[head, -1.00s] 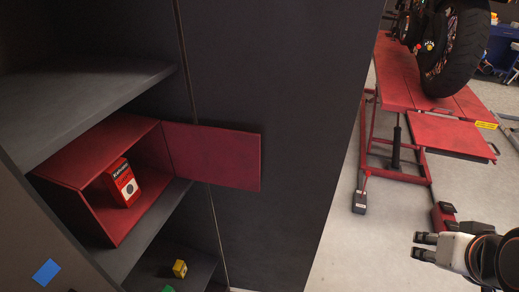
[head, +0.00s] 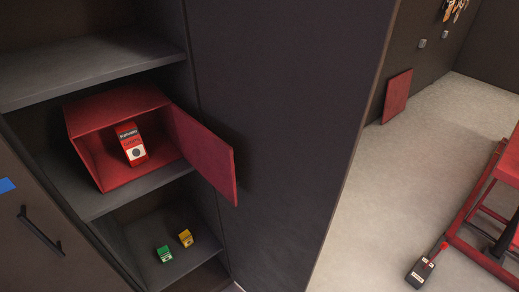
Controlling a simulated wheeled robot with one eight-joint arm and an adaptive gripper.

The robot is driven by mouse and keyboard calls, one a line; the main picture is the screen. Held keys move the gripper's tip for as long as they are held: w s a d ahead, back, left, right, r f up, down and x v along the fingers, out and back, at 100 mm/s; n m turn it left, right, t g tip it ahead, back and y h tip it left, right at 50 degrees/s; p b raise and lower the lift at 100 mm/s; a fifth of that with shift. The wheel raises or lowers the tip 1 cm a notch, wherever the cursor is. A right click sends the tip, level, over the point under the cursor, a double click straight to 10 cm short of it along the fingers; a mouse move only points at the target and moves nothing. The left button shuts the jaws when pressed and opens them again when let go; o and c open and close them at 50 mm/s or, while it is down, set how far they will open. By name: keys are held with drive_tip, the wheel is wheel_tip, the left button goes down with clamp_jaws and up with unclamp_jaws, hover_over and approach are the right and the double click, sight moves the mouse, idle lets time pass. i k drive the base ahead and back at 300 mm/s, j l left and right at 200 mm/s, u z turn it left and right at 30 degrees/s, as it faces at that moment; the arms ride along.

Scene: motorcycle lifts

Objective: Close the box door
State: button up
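A red box (head: 110,101) lies on the middle shelf of a dark cabinet in the head view, its front facing me. Its red door (head: 203,152) is hinged on the box's right side and stands wide open, sticking out to the right past the shelf. Inside the box stands a small red and white pack (head: 131,145), slightly tilted in view. My gripper does not show in the current head view.
The dark shelf (head: 100,206) has bare room in front of the box. A green item (head: 164,254) and a yellow item (head: 186,238) sit on the shelf below. A closed cabinet door with a handle (head: 40,232) is at left. A red lift (head: 484,205) stands at right; grey floor (head: 385,190) lies between.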

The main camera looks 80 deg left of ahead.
sight(212, 157)
drive_tip(key=i+u, duration=0.3)
drive_tip(key=i+l+u, duration=0.3)
drive_tip(key=i, duration=0.15)
drive_tip(key=i+u, duration=0.15)
drive_tip(key=u, duration=0.3)
drive_tip(key=i+u, duration=0.2)
drive_tip(key=u, duration=0.25)
drive_tip(key=i+l+u, duration=0.1)
drive_tip(key=u, duration=0.35)
drive_tip(key=i+l+u, duration=0.2)
drive_tip(key=u, duration=0.25)
drive_tip(key=i+l+u, duration=0.1)
drive_tip(key=u, duration=0.35)
drive_tip(key=i+l+u, duration=0.2)
drive_tip(key=u, duration=0.3)
drive_tip(key=i+l+u, duration=0.1)
drive_tip(key=l+u, duration=0.2)
drive_tip(key=u, duration=0.15)
drive_tip(key=i+l+u, duration=0.1)
drive_tip(key=l+u, duration=0.2)
drive_tip(key=u, duration=0.2)
drive_tip(key=l+u, duration=0.35)
drive_tip(key=u, duration=0.15)
drive_tip(key=j+z, duration=0.5)
drive_tip(key=k, duration=0.05)
